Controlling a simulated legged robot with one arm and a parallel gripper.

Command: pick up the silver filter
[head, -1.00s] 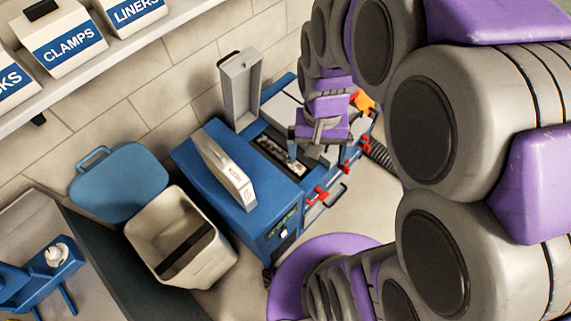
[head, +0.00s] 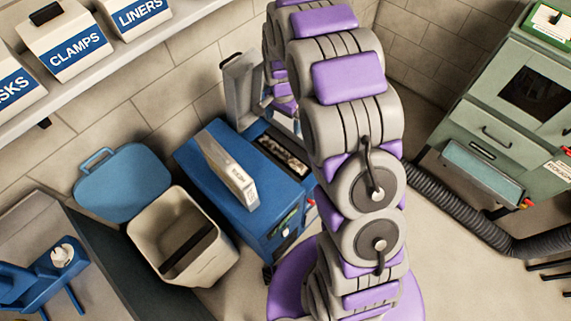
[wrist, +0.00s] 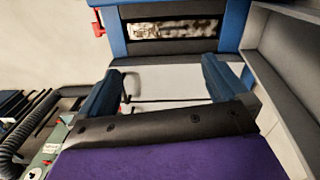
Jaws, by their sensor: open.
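A mottled silver strip (wrist: 175,30), which may be the silver filter, sits in a dark slot of the blue machine (wrist: 235,25) at the top of the wrist view. The same slot shows in the head view as a pale strip (head: 287,153). A pale silver-grey panel (head: 229,170) with small lettering leans on top of the blue machine (head: 255,170); I cannot tell which is the filter. My gripper (wrist: 161,67) is open and empty, its two blue fingers apart and short of the slot. In the head view my arm mostly hides it.
A grey open lid (head: 242,90) stands up behind the machine; its grey panel (wrist: 285,75) is close at right in the wrist view. A beige bin (head: 180,240) with a blue lid is at left. A black hose (head: 470,220) and green cabinet (head: 515,120) are at right.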

